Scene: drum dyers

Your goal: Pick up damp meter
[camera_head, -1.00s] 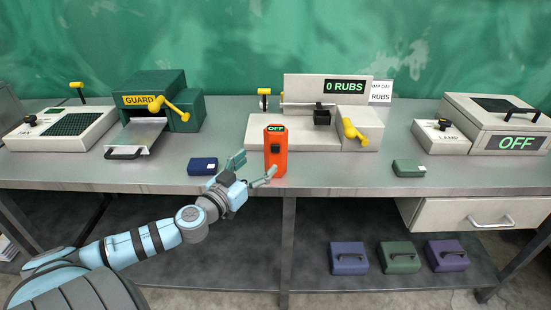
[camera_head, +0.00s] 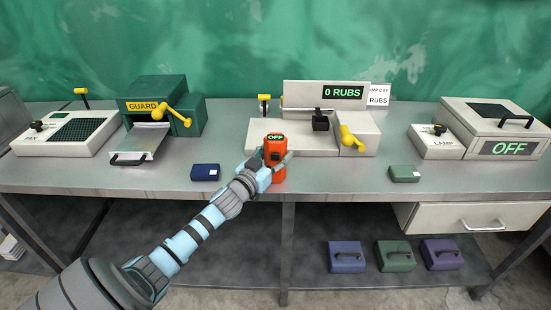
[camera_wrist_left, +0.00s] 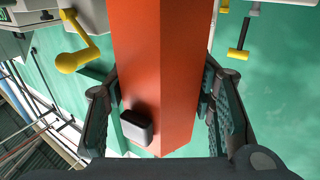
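The damp meter (camera_head: 275,163) is an upright orange block with a dark display reading OFF and a dark button on its front. It stands near the front edge of the bench. My left gripper (camera_head: 272,161) reaches it from the front left, with a finger on each side. In the left wrist view the orange body (camera_wrist_left: 160,60) fills the space between the fingers (camera_wrist_left: 160,95), and the pads appear to touch both sides. The meter still appears to rest on the bench. My right gripper is not in view.
The metal bench (camera_head: 340,180) holds a blue case (camera_head: 205,172) left of the meter and a green case (camera_head: 404,173) to the right. Behind the meter stands a rub machine (camera_head: 300,135) with a yellow handle. A green GUARD machine (camera_head: 155,95) and a lamp box (camera_head: 437,142) stand farther aside.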

